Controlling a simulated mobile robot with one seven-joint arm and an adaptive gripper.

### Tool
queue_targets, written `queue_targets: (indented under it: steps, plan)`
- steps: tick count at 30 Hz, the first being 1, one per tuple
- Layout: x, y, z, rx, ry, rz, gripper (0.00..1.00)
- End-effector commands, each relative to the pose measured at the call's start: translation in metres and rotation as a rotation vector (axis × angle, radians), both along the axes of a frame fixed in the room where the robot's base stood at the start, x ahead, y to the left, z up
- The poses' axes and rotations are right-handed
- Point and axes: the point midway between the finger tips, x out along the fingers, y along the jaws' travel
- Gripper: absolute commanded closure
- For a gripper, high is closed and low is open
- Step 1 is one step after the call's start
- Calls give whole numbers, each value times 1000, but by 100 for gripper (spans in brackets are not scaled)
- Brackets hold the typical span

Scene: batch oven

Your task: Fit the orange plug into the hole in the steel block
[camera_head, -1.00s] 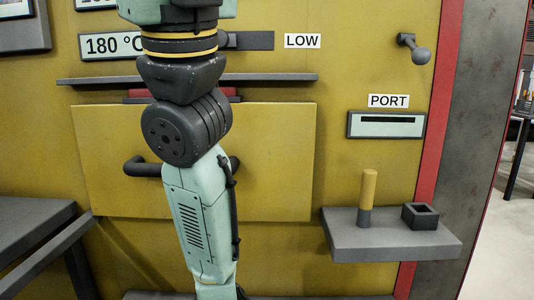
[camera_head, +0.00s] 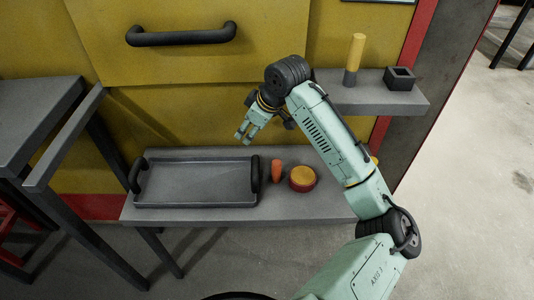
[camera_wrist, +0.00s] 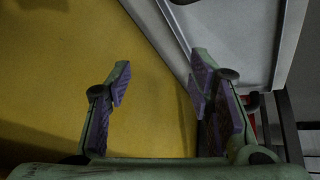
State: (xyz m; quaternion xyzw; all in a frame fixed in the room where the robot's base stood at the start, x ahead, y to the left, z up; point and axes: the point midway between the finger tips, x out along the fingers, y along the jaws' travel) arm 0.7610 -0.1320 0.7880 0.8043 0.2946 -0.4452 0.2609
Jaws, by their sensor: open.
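The orange plug (camera_head: 277,171) stands upright on the low grey bench, just right of the tray and left of a round yellow-and-red piece. A small dark block (camera_head: 399,79) with a square opening sits on the side shelf at the upper right; it is the only block with a hole that I see. My gripper (camera_head: 244,136) is open and empty, above the back edge of the bench, up and left of the plug. In the wrist view its two fingers (camera_wrist: 160,78) are spread apart with nothing between them. The plug and the block do not show clearly there.
The grey tray (camera_head: 195,204) with black handles fills the bench's left part. The round piece (camera_head: 302,178) is close beside the plug. A yellow-topped peg (camera_head: 356,55) stands left of the block on the shelf (camera_head: 372,100). The oven door handle (camera_head: 181,36) juts out above.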

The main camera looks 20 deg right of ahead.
Motion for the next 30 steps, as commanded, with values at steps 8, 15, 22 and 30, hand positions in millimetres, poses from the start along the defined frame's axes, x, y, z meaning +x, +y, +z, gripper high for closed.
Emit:
queue_targets:
  steps: [8, 15, 22, 30]
  plan:
    - [-74, -88, -36, -35, 268, -112, 52]
    - [-71, -84, -59, -36, 274, -112, 52]
    - [-63, -73, -89, -35, 275, -113, 52]
    - [-59, -70, -107, -36, 271, -113, 52]
